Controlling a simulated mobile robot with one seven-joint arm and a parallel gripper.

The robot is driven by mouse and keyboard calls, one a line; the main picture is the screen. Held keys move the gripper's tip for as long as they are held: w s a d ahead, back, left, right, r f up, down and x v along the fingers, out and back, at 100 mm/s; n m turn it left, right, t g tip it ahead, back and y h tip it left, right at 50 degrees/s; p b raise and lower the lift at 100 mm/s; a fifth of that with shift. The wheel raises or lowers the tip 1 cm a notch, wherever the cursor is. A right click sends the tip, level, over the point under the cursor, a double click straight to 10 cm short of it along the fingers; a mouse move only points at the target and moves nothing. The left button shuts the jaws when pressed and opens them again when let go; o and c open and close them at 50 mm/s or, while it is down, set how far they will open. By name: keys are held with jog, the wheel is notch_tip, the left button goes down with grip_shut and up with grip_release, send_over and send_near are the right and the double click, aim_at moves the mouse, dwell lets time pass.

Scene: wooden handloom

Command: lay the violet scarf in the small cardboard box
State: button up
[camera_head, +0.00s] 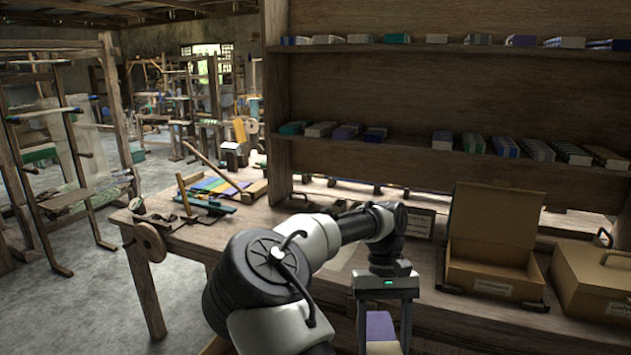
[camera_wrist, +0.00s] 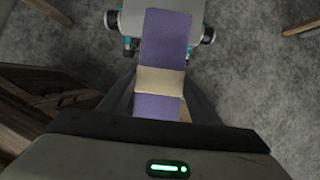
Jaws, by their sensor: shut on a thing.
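The violet scarf (camera_head: 380,326), folded with a cream band, is held in my gripper (camera_head: 382,318). Its lower part is cut off by the bottom edge of the head view. In the wrist view the violet scarf (camera_wrist: 165,40) lies between the two fingers of my gripper (camera_wrist: 158,98), with grey floor beneath. A cardboard box (camera_head: 522,291) stands on the table with its lid raised, to the right of my gripper and apart from it. Its inside shows only in part, and I see nothing in it.
A closed cardboard box (camera_head: 600,285) with a handle stands right of the open one. The wooden table (camera_head: 440,320) runs along a shelf unit (camera_head: 400,100) holding several folded textiles. A small loom (camera_head: 215,188) sits at the table's left end. Open floor (camera_head: 100,300) lies left.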

aim_at(386, 352)
notch_tip(386, 352, up, 9)
jog(key=s+p, duration=0.1)
jog(key=p, duration=1)
jog(key=shift+s+f, duration=0.2)
jog(key=shift+d, duration=0.2)
